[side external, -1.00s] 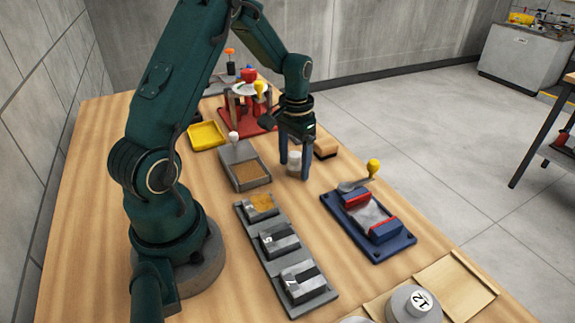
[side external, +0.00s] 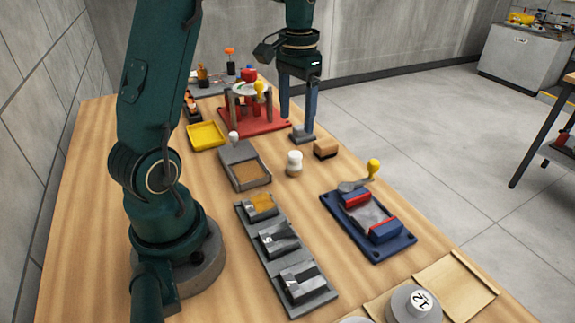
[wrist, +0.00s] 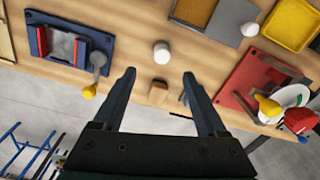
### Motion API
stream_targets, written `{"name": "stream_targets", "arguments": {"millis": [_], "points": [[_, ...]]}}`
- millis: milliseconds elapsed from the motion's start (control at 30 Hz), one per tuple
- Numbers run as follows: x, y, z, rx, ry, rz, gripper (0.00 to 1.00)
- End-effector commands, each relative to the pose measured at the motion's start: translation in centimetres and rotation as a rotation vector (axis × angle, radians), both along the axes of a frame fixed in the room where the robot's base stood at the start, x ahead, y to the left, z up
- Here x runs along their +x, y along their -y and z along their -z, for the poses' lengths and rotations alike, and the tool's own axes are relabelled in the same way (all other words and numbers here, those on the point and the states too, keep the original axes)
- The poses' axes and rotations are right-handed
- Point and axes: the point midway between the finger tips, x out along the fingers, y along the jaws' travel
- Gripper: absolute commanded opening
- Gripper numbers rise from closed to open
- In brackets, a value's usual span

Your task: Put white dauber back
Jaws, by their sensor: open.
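A short white piece with a rounded top, which looks like the white dauber (side external: 294,163), stands upright on the wooden table, apart from other things. It also shows in the wrist view (wrist: 161,53). My gripper (side external: 297,123) is open and empty, raised above the table and behind the white piece. In the wrist view, my gripper (wrist: 159,73) has its two fingers spread wide, with the white piece beyond the fingertips. A second white knob (side external: 233,137) is at the corner of a grey tray (side external: 246,181). I cannot tell if it belongs to a dauber.
A tan block (side external: 325,149) and a small grey block (side external: 302,135) sit close behind the white piece. A blue fixture (side external: 340,215) is in front right, a row of grey blocks (side external: 280,242) in front. A red stand (side external: 228,122) and yellow tray (side external: 206,134) are behind.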

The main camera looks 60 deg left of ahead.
Motion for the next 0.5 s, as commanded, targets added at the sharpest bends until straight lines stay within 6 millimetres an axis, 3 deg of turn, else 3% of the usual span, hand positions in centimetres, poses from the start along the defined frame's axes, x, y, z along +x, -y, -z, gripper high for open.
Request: {"name": "stream_targets", "arguments": {"millis": [167, 300, 500], "points": [[-1.2, 3.7, -2.3, 0.033, 0.079, 0.051, 0.75], [-3.4, 7.7, -3.9, 0.058, 0.176, 0.107, 0.75], [-7.4, 12.3, -4.4, 0.066, 0.321, 0.183, 0.75]]}}
